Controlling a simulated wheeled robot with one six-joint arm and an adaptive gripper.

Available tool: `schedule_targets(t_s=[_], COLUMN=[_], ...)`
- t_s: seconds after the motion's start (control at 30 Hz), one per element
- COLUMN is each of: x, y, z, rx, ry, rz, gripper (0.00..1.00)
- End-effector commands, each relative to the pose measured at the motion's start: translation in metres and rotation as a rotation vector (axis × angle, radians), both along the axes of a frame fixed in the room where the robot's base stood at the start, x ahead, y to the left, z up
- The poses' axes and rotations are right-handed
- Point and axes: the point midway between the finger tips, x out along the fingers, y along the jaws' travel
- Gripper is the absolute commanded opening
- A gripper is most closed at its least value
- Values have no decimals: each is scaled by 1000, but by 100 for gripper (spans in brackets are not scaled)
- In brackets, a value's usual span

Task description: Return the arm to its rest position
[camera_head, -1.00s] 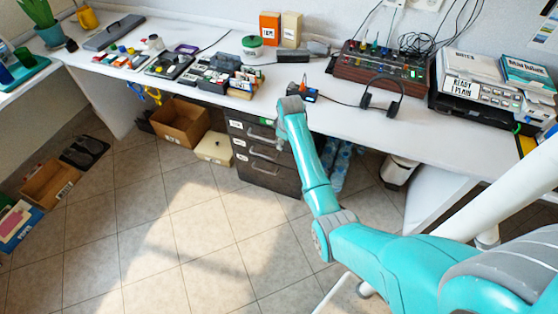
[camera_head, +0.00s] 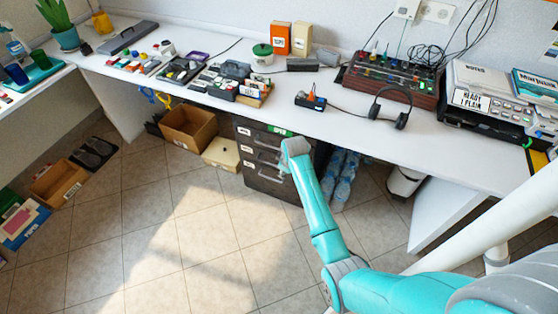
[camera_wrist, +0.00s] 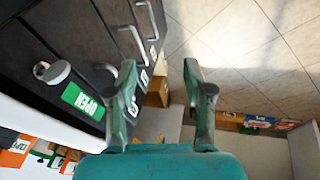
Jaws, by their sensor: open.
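My gripper (camera_wrist: 160,85) shows in the wrist view with its two fingers wide apart and nothing between them. In the head view my teal arm reaches forward, and its grey wrist end (camera_head: 295,148) is in front of the dark drawer cabinet (camera_head: 262,184), below the desk edge. The fingers are not visible there. In the wrist view the cabinet with its handles and a green "OPEN" label (camera_wrist: 83,101) fills the upper left, apart from the fingers.
The white desk (camera_head: 345,140) holds a mixer (camera_head: 390,82), headphones (camera_head: 390,107), a printer (camera_head: 490,98) and several small items. A cardboard box (camera_head: 188,130) and a cream box (camera_head: 221,154) stand left of the cabinet. Tiled floor (camera_head: 150,230) is clear in front.

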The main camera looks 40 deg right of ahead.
Motion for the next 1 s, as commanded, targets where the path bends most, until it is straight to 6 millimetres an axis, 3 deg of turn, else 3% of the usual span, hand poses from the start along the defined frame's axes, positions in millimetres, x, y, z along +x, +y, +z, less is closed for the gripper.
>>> schedule_targets(t_s=[0.3,0.47,0.73,1.0], x=[-1,-16,-74,-145], y=[2,24,92,154], z=[-2,-19,-53,-58], rx=[0,-5,-15,-1], ry=[-2,-35,-176,-328], rz=[0,-6,-30,-53], gripper=[51,51,51,51])
